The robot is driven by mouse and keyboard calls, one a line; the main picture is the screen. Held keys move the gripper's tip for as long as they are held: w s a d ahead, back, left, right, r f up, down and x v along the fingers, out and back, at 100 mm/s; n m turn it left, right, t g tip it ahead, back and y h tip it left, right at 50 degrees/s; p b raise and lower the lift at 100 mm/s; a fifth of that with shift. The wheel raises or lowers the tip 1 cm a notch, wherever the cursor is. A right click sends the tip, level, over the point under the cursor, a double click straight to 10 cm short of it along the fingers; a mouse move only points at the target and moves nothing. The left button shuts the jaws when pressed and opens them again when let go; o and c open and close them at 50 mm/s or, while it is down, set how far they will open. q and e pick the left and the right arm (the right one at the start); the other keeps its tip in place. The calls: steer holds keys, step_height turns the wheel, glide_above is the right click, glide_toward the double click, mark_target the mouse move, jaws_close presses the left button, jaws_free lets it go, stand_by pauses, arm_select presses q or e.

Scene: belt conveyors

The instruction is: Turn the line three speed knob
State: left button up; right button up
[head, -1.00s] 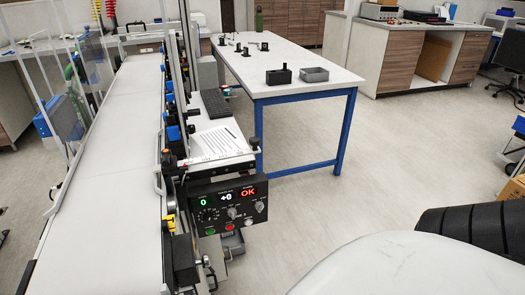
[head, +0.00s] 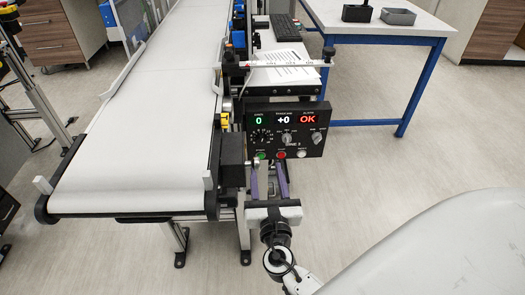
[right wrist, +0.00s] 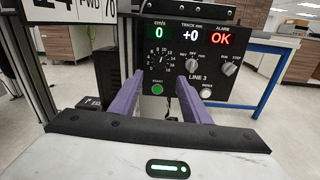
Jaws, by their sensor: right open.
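The LINE 3 control panel (head: 313,140) is black and hangs at the near end of the conveyor. Its speed knob (head: 262,136) sits at the left inside a numbered dial, under a green 0 display; in the right wrist view the speed knob (right wrist: 159,59) shows between the fingertips, beyond them. My right gripper (head: 268,178) has purple fingers, open and empty, pointing at the lower left of the panel. In the right wrist view the gripper (right wrist: 160,82) frames the green start button (right wrist: 157,89). The fingers seem apart from the panel. My left gripper is out of view.
Beside the speed knob are a REV/OFF/FWD selector (right wrist: 192,66) and a RUN/STEP selector (right wrist: 227,71). A white reset button (right wrist: 206,93) is below. The conveyor belt (head: 140,130) lies left, a blue-legged table (head: 420,22) behind. Open floor lies right of the panel.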

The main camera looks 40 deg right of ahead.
mark_target(262, 142)
steer(key=x, duration=1)
steer(key=shift+w, duration=0.1)
steer(key=c, duration=1)
